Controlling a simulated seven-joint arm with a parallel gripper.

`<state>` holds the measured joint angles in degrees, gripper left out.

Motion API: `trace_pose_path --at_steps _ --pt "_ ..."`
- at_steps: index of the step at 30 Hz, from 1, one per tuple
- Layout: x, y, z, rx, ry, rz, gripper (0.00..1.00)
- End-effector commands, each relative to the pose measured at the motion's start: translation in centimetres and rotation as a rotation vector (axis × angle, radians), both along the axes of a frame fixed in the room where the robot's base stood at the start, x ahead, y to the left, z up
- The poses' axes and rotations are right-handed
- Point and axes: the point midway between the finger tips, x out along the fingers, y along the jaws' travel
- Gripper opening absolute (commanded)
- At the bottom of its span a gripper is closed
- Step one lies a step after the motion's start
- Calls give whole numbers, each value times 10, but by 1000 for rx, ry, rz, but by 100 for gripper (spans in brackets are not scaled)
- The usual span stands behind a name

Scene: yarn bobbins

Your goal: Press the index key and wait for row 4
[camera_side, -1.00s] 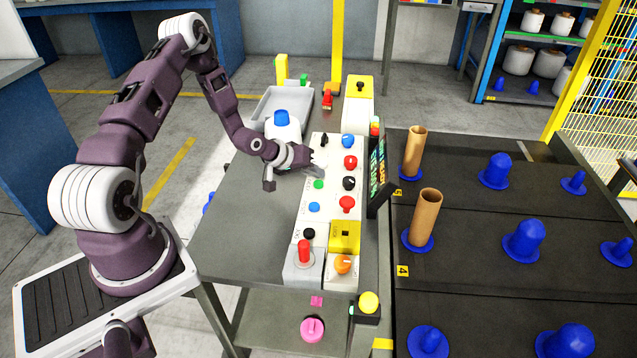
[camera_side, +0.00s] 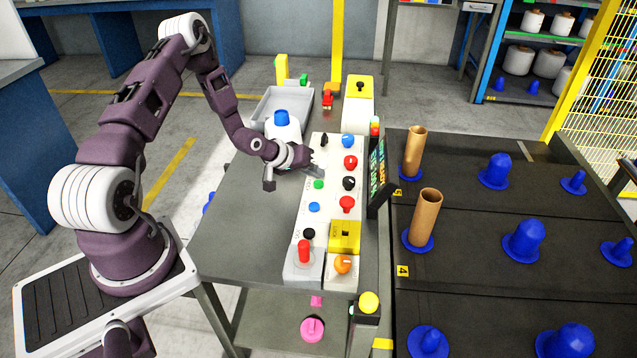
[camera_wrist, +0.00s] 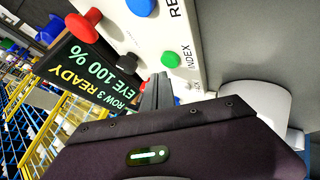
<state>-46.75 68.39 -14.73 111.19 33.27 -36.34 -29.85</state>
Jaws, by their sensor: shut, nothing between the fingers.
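The index key is a green round button (camera_wrist: 169,60) with the word INDEX printed beside it. It also shows on the pale control panel in the side view (camera_side: 318,184). My gripper (camera_wrist: 157,80) is shut and empty, its fingertips just short of the green button in the wrist view. In the side view my gripper (camera_side: 314,170) hangs over the panel, just beyond the green button. I cannot tell its exact height; no contact shows. The display (camera_wrist: 90,55) reads, upside down, "ROW 3 READY" and "EYE 100 %". It stands edge-on at the panel's right in the side view (camera_side: 376,175).
Red, blue and black controls crowd the panel (camera_side: 330,150), including a red knob (camera_side: 347,204) and blue button (camera_side: 314,207). At right, a dark table (camera_side: 470,280) bears blue pegs, two with brown tubes (camera_side: 425,215). A yellow tag there reads 4 (camera_side: 402,271).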

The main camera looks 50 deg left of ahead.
Motion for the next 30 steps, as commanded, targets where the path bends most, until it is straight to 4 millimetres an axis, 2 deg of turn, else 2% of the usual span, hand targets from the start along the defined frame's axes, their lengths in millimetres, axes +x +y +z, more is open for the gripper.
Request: trace_pose_path --at_steps 30 --pt "0 0 -12 0 0 0 0"
